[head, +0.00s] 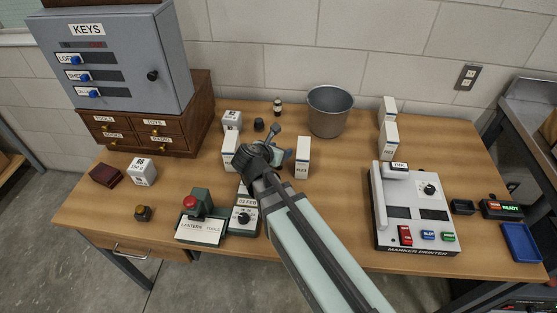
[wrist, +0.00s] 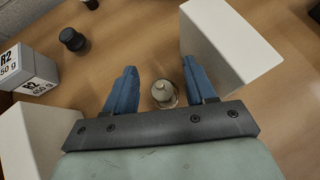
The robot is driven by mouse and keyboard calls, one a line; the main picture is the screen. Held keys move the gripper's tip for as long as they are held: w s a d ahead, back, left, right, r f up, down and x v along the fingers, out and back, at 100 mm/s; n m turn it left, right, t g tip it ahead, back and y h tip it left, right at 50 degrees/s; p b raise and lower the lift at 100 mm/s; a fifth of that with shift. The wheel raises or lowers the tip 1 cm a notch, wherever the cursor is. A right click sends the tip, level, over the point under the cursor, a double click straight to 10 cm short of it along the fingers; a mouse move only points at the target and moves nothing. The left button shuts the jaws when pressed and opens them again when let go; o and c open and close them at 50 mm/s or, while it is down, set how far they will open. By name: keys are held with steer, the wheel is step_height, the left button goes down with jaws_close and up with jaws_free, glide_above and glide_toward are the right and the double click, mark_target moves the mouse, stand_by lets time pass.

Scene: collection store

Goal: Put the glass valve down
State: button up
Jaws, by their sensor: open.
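My gripper (wrist: 159,66) is open in the wrist view, with one blue finger on each side of a small pale, round-topped piece. This piece, which looks like the glass valve (wrist: 162,92), stands upright on the wooden table with a visible gap to each finger. Its base is partly hidden near the gripper's bar. In the head view my gripper (head: 277,143) is low over the middle of the table, between two white boxes. I cannot make out the valve there; the gripper hides it.
A white box (wrist: 232,45) stands close to my right finger, another (wrist: 38,140) at left. An R2 box (wrist: 25,72) and a dark knob-like piece (wrist: 73,39) are farther left. A grey bucket (head: 331,112) stands behind. The marker printer (head: 410,243) is at right, the key cabinet (head: 115,60) at left.

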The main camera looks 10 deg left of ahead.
steer(key=shift+x, duration=0.85)
steer(key=shift+c, duration=0.4)
steer(key=shift+a, duration=0.1)
jaws_close()
steer(key=shift+r, duration=0.15)
